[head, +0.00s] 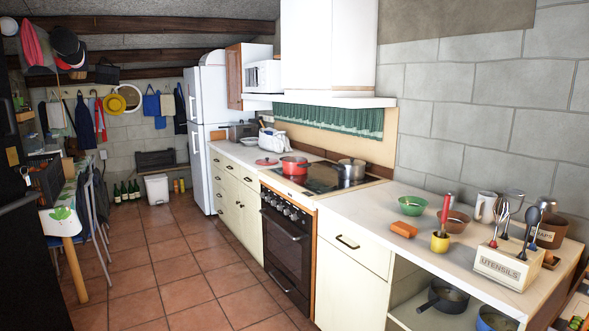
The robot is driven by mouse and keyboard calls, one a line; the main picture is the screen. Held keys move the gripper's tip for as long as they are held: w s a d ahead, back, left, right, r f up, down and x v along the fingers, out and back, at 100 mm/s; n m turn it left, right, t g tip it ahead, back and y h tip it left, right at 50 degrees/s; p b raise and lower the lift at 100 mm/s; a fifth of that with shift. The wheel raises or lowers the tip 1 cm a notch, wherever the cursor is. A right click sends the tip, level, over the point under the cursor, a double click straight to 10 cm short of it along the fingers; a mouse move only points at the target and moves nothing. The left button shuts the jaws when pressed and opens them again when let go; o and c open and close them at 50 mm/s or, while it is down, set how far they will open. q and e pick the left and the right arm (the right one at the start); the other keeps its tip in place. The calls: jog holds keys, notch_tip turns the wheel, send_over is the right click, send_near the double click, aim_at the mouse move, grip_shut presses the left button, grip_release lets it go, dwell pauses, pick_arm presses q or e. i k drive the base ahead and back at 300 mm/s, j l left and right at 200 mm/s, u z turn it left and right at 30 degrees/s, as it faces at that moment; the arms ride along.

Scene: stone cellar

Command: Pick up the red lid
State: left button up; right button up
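The red lid (267,161) lies flat on the white counter, just left of the stove. It is small and far off in the head view, with a dark knob on top. A red pot (294,166) stands beside it on the left part of the cooktop. Neither of my grippers shows in the head view.
A steel pot (351,169) stands on the cooktop (318,179). A table (66,222) with chairs is at left. The tiled floor (172,262) between is clear.

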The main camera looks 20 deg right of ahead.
aim_at(267, 161)
jog(key=i+u, duration=0.15)
jog(key=i, duration=0.95)
jog(key=i+z, duration=0.1)
jog(key=i, duration=0.55)
jog(key=i+j+z, duration=0.1)
jog(key=i, duration=0.5)
jog(key=i+j+z, duration=0.15)
jog(key=i, duration=0.5)
jog(key=j, duration=0.1)
